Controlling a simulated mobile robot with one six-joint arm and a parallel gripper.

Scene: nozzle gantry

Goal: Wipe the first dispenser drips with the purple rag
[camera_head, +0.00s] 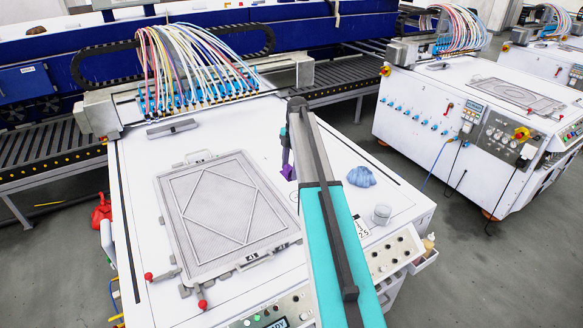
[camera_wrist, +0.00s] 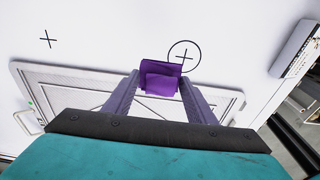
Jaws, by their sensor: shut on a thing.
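The purple rag (camera_wrist: 161,75) is between the fingertips of my gripper (camera_wrist: 160,84), which is shut on it. In the head view the rag (camera_head: 289,173) is a small purple patch at the end of my gripper (camera_head: 288,158), over the white machine top to the right of the framed grey mesh plate. I cannot tell whether it touches the top. The dispensers (camera_head: 195,95) are a row of nozzles with coloured hoses at the back of this machine. I cannot make out drips in either view.
A framed mesh plate (camera_head: 228,215) lies left of my arm. A crumpled blue cloth (camera_head: 361,177) and a grey round pot (camera_head: 381,214) stand to the right. A circled cross (camera_wrist: 184,56) marks the white top beside the rag. A second machine (camera_head: 470,110) stands at right.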

